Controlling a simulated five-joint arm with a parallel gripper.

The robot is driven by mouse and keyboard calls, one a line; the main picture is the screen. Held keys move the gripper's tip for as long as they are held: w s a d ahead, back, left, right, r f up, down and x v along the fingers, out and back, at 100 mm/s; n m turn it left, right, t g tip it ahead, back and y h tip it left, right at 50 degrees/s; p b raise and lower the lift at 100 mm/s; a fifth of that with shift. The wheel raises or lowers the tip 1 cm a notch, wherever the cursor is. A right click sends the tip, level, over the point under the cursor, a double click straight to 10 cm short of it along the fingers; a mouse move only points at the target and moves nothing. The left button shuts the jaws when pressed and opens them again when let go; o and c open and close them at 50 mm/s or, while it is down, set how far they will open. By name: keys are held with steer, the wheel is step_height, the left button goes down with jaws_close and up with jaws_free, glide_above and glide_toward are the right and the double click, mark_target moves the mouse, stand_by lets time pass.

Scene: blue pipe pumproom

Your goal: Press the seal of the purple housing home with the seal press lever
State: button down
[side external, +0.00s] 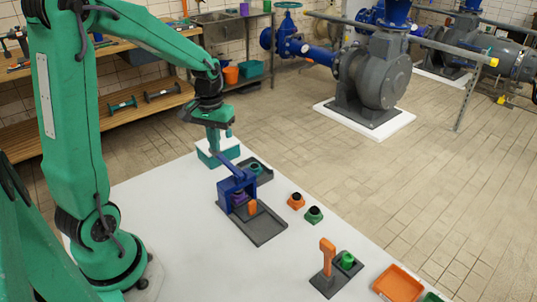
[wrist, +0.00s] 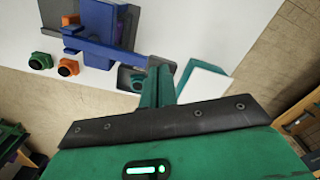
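The seal press (side external: 228,190) is a blue frame on a dark base plate, with a long blue lever (side external: 228,164) slanting up towards my gripper. The purple housing (side external: 239,198) sits inside the frame, partly hidden by it; its seal cannot be made out. My gripper (side external: 217,147) hangs above the lever's raised end. In the wrist view its green fingers (wrist: 158,88) lie close together with nothing visible between them, and the blue lever (wrist: 105,49) reaches towards them. Whether they touch it cannot be told.
A teal box (side external: 209,157) stands behind the press, beside a dark holder (side external: 265,174). Orange (side external: 296,202) and green (side external: 314,215) housings stand right of the press. An orange post (side external: 327,257) and orange tray (side external: 398,284) are nearer the front. The white table's left is clear.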

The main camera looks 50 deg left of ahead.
mark_target(216, 154)
steer(key=shift+f, duration=2.35)
stand_by(0.3)
step_height(216, 154, up, 12)
steer(key=shift+r, duration=0.15)
stand_by(1.4)
steer(key=shift+d, duration=0.1)
steer(key=s+d+r+m+t, duration=0.3)
steer(key=s+d+m+t, duration=0.2)
steer(key=s+d, duration=0.6)
steer(key=shift+s+d+r+m+t, duration=0.3)
steer(key=shift+d+r+m, duration=0.15)
steer(key=shift+d, duration=1)
